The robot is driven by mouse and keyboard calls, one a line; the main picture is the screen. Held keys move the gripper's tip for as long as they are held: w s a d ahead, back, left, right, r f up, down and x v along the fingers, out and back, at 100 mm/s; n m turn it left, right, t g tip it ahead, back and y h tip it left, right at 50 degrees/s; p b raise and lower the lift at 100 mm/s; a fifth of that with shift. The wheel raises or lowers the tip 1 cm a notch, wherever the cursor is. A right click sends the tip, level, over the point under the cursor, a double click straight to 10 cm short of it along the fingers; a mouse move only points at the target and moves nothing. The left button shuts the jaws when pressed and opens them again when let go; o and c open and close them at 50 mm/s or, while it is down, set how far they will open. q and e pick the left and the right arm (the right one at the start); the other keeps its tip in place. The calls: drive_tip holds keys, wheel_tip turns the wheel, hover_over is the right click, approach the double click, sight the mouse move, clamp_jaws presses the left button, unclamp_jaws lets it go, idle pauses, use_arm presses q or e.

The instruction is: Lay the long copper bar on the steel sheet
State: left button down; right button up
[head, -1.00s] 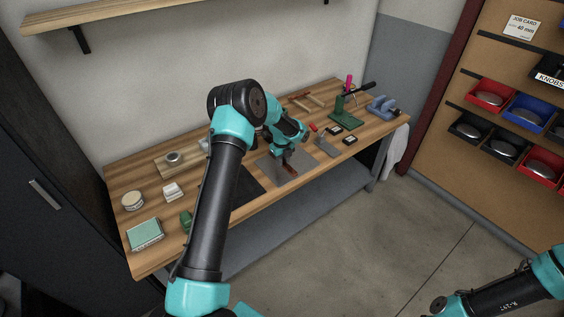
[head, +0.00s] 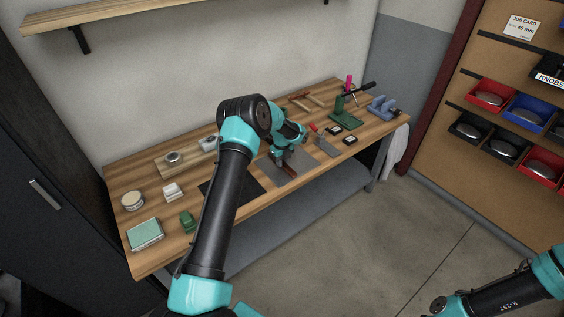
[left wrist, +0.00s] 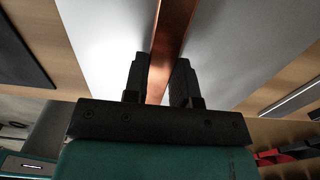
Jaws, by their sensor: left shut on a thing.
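The long copper bar (left wrist: 172,35) is between the two black fingers of my left gripper (left wrist: 160,85) in the left wrist view, running up the picture away from it. The steel sheet (left wrist: 228,38) shows grey behind the bar on both sides. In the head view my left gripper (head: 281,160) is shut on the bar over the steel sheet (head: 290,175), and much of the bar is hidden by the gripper. I cannot tell whether the bar touches the sheet. My right arm shows at the lower right, its gripper out of view.
A dark mat (head: 245,187) lies left of the sheet. A green press (head: 345,117) and a blue vise (head: 381,107) stand at the bench's right end. A green tin (head: 145,234), a green object (head: 187,222) and a round tin (head: 133,201) stand at the left.

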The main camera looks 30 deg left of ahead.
use_arm(q)
drive_tip(key=shift+f, duration=0.2)
drive_tip(key=c, duration=0.9)
unclamp_jaws()
drive_tip(key=shift+f, duration=0.1)
wheel_tip(320, 180, up, 12)
drive_tip(key=shift+r, duration=0.15)
idle(0.4)
